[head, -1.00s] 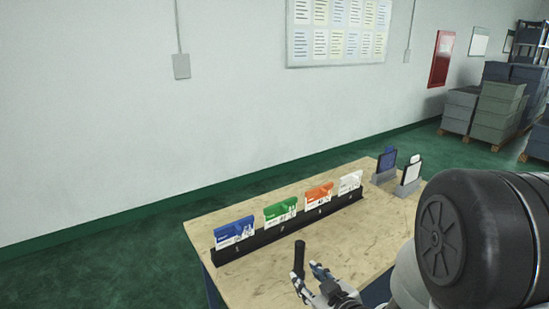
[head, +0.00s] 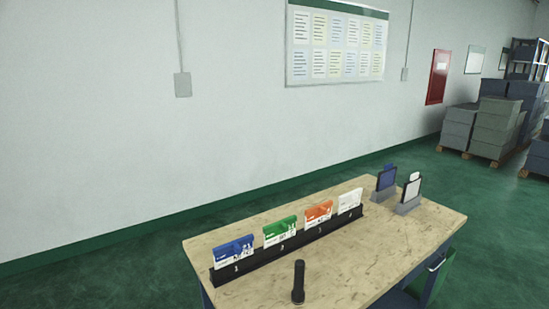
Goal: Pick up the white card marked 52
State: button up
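The white card (head: 349,200) stands upright in the rightmost slot of a long black rack (head: 285,248) on the wooden table. Its marking is too small to read. To its left in the same rack stand an orange card (head: 318,211), a green card (head: 280,231) and a blue card (head: 234,251). My gripper is not in view.
A black upright cylinder (head: 298,283) stands near the table's front edge. Two small stands, one with a blue panel (head: 386,180) and one with a white panel (head: 411,189), are at the back right. The right part of the wooden table (head: 400,235) is clear.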

aim_at(351, 200)
jog(key=i+l, duration=0.25)
jog(key=l, duration=0.15)
jog(key=i+l, duration=0.2)
jog(key=l, duration=0.2)
jog(key=i+l, duration=0.25)
jog(key=l, duration=0.15)
jog(key=i+l, duration=0.2)
jog(key=l, duration=0.2)
jog(key=i+l, duration=0.25)
jog(key=l, duration=0.15)
